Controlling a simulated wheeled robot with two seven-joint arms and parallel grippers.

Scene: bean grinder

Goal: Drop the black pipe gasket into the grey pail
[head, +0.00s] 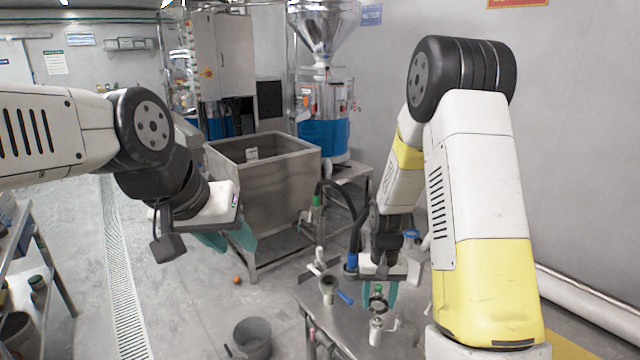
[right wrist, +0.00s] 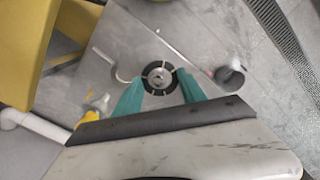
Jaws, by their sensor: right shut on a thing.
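My right gripper (head: 378,297) is shut on the black pipe gasket (head: 378,305), a dark ring held above the metal table. In the right wrist view, the gasket (right wrist: 147,81) sits between the teal fingertips of my right gripper (right wrist: 160,84). The grey pail (head: 252,336) stands on the floor left of the table, its open top facing up. The pail also shows in the right wrist view (right wrist: 232,78), right of the gripper. My left gripper (head: 228,246) hangs in front of the large steel bin, its teal fingers apart and nothing visible between them.
The metal table (head: 322,322) carries a blue-handled valve (head: 345,297), pipe fittings and a hose (head: 355,215). A large steel bin (head: 280,185) stands behind. A small orange object (head: 237,280) lies on the floor. A shelf rack (head: 45,250) is at the left, with free floor between.

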